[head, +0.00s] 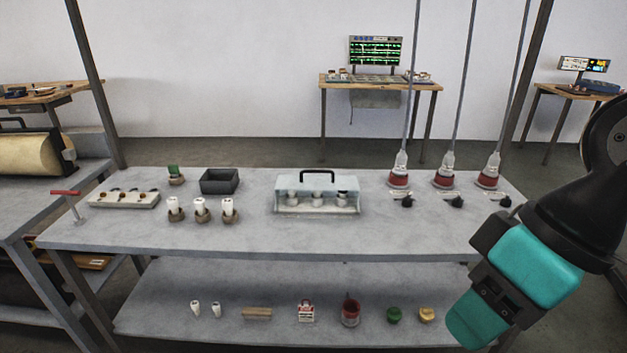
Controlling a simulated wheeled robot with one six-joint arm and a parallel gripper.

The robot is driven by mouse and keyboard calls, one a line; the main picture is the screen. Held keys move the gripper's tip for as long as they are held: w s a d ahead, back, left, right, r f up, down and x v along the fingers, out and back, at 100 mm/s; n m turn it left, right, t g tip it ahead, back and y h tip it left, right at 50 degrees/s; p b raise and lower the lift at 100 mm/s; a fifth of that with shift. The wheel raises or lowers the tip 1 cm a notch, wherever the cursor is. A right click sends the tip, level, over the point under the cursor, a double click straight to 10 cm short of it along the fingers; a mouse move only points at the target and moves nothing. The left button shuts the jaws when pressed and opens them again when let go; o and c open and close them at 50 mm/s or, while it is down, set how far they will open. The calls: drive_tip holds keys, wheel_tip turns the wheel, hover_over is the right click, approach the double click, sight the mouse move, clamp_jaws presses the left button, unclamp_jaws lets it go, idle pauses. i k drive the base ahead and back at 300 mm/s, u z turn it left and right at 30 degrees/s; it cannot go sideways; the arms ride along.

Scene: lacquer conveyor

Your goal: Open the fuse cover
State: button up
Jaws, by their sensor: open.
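The fuse cover (288,184) is a clear, box-like hood with a black handle (319,173) on top. It stands near the middle of the grey workbench and appears closed. Several pale, rounded fuse parts (317,199) show through its front. My gripper (483,290), teal and black, is in the lower right foreground, well to the right of the cover and apart from it. It is open and holds nothing that I can see; its fingertips are hard to make out.
Left of the cover are a dark tray (219,183), several white-topped fuses (201,209) and a switch strip (124,200). Three red-based hanging connectors (444,180) stand to the right. The bench front (310,237) is clear. A lower shelf (275,283) holds small parts.

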sight(300, 178)
drive_tip(key=i, duration=1.1)
drive_tip(key=u, duration=0.6)
